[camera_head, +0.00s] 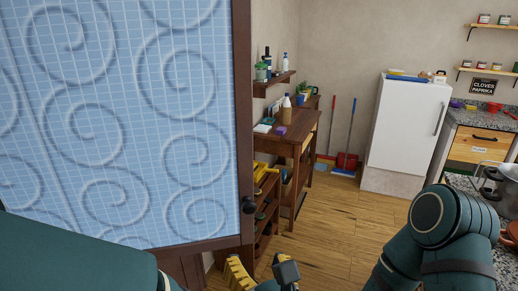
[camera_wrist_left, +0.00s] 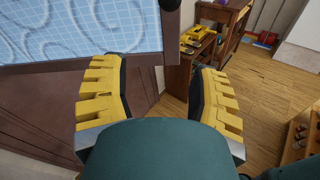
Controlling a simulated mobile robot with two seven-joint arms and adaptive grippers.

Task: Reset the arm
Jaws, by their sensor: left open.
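My left gripper (camera_head: 262,275) shows at the bottom centre of the head view, with its yellow finger pads partly cut off by the frame edge. In the left wrist view my left gripper (camera_wrist_left: 160,95) is open and empty, its two yellow toothed fingers wide apart. It is close to a dark-framed blue tiled panel (camera_head: 120,110) with a swirl relief, which also shows in the left wrist view (camera_wrist_left: 80,28). My left arm comes in at the bottom left of the head view. My other arm's green link shows at the lower right; its gripper is outside both views.
A wooden table (camera_head: 288,125) and a low shelf (camera_head: 266,205) stand beyond the panel. A white fridge (camera_head: 408,125) stands at the back. A counter with a pot (camera_head: 492,180) is at the right. Wooden floor (camera_head: 335,225) lies clear in the middle.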

